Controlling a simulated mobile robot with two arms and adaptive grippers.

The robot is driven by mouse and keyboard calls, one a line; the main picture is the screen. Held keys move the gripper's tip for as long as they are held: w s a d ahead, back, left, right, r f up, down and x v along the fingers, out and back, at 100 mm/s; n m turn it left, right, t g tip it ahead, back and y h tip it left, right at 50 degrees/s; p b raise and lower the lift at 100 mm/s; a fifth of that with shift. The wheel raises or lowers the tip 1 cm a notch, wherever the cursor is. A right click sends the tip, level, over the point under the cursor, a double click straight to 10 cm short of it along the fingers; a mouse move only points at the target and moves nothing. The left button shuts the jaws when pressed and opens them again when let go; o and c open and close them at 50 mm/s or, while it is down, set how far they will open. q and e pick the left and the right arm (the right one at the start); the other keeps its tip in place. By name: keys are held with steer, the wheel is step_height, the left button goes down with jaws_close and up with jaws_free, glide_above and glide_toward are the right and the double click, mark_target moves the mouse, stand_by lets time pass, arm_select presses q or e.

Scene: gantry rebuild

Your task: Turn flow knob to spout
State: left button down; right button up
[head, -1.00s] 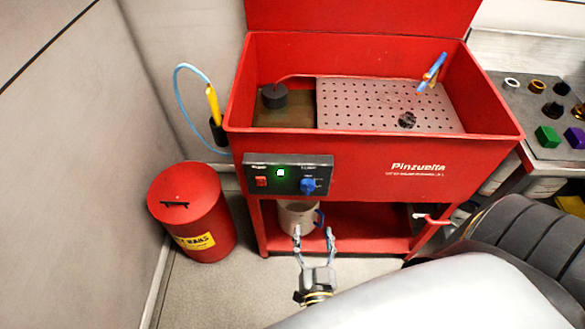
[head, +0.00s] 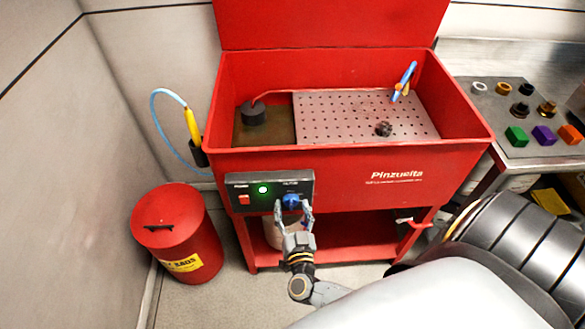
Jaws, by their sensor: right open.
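The blue flow knob (head: 291,201) sits on the right half of the dark control panel (head: 262,206) on the front of the red parts washer. My right gripper (head: 293,208) is open in front of the panel. Its fingertips are at the knob's left and right sides; I cannot tell whether they touch it. The knob's pointer and small markings are too small to read. The blue and yellow spout (head: 404,82) stands at the back right of the washer basin. My left gripper is not in view.
The panel also has a red power switch (head: 244,199) and a lit green lamp (head: 263,190). A red waste can (head: 178,236) stands at the left. A yellow-handled brush (head: 192,126) on a blue hose hangs beside the washer. A bench with coloured blocks (head: 516,136) is at the right.

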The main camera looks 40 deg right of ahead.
steer(key=c, duration=1.2)
steer(key=shift+m, duration=0.3)
steer(key=m+h+b, duration=0.1)
steer(key=m+b, duration=0.4)
steer(key=m, duration=0.6)
steer(key=shift+f, duration=0.2)
steer(key=shift+m, duration=0.4)
steer(key=o, duration=1.2)
